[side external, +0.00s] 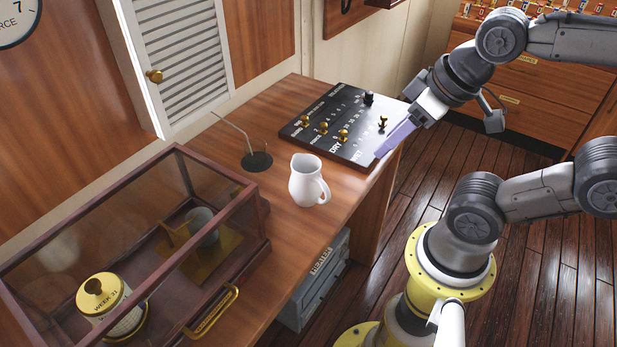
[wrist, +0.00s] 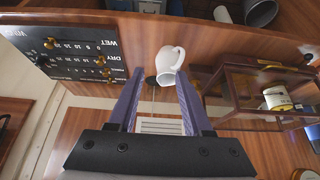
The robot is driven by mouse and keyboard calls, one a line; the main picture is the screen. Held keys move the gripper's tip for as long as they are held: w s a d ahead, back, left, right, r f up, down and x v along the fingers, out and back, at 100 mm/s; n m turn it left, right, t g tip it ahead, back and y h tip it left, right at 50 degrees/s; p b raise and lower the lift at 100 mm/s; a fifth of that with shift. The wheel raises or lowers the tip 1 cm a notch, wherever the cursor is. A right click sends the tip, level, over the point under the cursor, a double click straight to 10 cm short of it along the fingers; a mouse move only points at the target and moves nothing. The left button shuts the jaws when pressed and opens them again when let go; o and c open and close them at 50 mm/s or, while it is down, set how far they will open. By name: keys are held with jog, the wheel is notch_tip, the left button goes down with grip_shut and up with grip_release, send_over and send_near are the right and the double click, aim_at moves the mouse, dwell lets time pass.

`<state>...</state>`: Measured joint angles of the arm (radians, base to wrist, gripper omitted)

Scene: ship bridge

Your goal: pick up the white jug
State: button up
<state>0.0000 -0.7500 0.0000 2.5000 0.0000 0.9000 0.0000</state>
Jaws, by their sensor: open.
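The white jug (side external: 307,181) stands upright on the wooden desk, its handle toward the lower right in the side view. In the wrist view the jug (wrist: 169,64) shows beyond my fingertips, roughly between them in the picture. My gripper (side external: 383,153) is open, with purple fingers, near the right edge of the black board in the side view. In the wrist view both fingers of my gripper (wrist: 157,79) are spread apart with nothing between them. The gripper is apart from the jug, to its upper right in the side view.
A black board with brass knobs (side external: 335,122) lies behind the jug on the desk (side external: 290,240). A dark round fitting with a thin rod (side external: 257,161) is left of the jug. A glass case (side external: 130,225) with a brass handle fills the desk's near left. Bare desk surrounds the jug.

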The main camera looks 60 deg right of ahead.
jog(key=shift+c, duration=0.2)
jog(key=c, duration=0.5)
